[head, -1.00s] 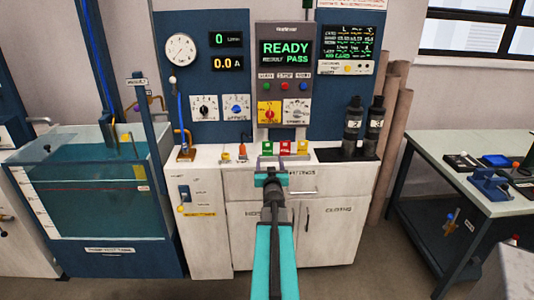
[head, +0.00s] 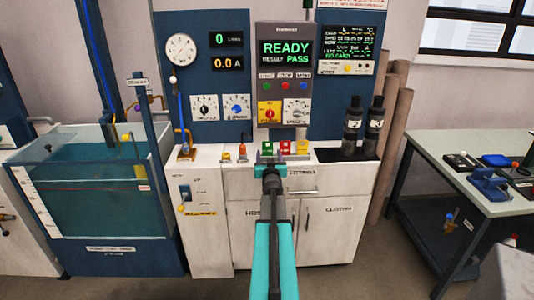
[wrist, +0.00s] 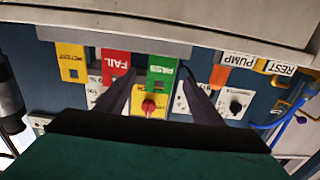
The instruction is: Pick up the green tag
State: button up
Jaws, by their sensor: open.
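The green tag (head: 267,149), lettered PASS, is on the bench's front top edge, left of the red tag (head: 285,148). In the wrist view, which is upside down, the green tag (wrist: 162,72) hangs beside the red FAIL tag (wrist: 115,66). My gripper (head: 268,161) is just in front of the green tag in the head view. Its dark fingers (wrist: 157,77) are spread and empty in the wrist view. The green tag appears between them, with the left finger overlapping the red tag's lower end. I cannot tell how deep the fingers reach.
A yellow tag (head: 302,147) stands right of the red one. An orange-topped item (head: 242,152) stands to the left. Two black cylinders (head: 352,128) stand at the right of the bench. The control panel (head: 285,75) rises behind, and a water tank (head: 85,200) is at left.

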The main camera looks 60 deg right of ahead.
aim_at(268, 149)
jog(key=shift+p+x, duration=0.75)
jog(key=shift+x, duration=1.85)
jog(key=shift+f, duration=0.1)
jog(key=c, duration=1.1)
jog(key=shift+r, duration=1.5)
jog(key=shift+s+a+r, duration=0.15)
jog(key=shift+a+r, duration=0.15)
jog(key=v, duration=0.5)
jog(key=r+b+v, duration=0.1)
jog(key=v, duration=0.4)
jog(key=b+v, duration=0.1)
jog(key=v, duration=0.4)
jog(key=shift+a+r, duration=0.25)
